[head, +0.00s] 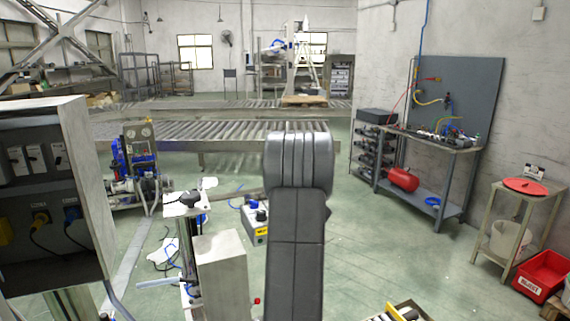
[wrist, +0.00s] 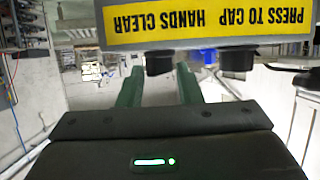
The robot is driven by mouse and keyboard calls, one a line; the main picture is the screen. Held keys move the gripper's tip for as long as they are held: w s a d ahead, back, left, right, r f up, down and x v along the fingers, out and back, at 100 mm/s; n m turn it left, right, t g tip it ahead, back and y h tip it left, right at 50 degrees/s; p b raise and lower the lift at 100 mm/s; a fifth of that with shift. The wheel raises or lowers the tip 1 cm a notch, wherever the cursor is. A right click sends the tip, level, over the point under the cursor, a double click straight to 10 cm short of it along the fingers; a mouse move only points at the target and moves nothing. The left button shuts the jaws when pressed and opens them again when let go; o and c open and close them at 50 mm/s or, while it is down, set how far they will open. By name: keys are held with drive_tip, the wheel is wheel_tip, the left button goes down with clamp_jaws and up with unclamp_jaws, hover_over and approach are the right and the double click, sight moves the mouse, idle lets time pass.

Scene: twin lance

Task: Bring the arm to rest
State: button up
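My gripper (wrist: 158,78) shows in the wrist view as two green fingers on a dark body with a lit green bar. Just beyond the fingertips is a grey panel with a yellow label (wrist: 208,23), whose words "PRESS TO CAP HANDS CLEAR" appear upside down. Two dark knobs at the panel's edge lie close to the fingertips; I cannot tell whether anything touches. In the head view my dark arm (head: 297,230) rises in the middle, and its gripper end is hidden.
A control cabinet (head: 50,185) stands close on the left, beside a post-mounted fixture (head: 222,270). A roller conveyor (head: 215,130) crosses behind. A workbench (head: 432,142), a small table (head: 520,190) and a red bin (head: 541,275) are on the right.

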drive_tip(key=m+h+b, duration=0.1)
drive_tip(key=b, duration=0.1)
drive_tip(key=shift+a+f+b, duration=0.1)
drive_tip(key=shift+f+b, duration=0.2)
drive_tip(key=shift+b, duration=0.05)
drive_tip(key=shift+b, duration=0.4)
drive_tip(key=m+h+b, duration=0.1)
drive_tip(key=b, duration=0.3)
drive_tip(key=m+h+b, duration=0.1)
drive_tip(key=b, duration=0.3)
drive_tip(key=m+h+b, duration=0.1)
drive_tip(key=b, duration=0.3)
drive_tip(key=shift+a+f+t+h, duration=0.1)
drive_tip(key=shift+a+t+h, duration=0.2)
drive_tip(key=shift+t, duration=0.1)
drive_tip(key=shift+s+r+m+h+b, duration=0.1)
drive_tip(key=shift+r+m+h+b, duration=0.1)
drive_tip(key=shift+m+h+b, duration=0.55)
drive_tip(key=shift+d+r+n+y, duration=0.1)
drive_tip(key=shift+d+n+y, duration=0.05)
drive_tip(key=shift+n+y, duration=0.1)
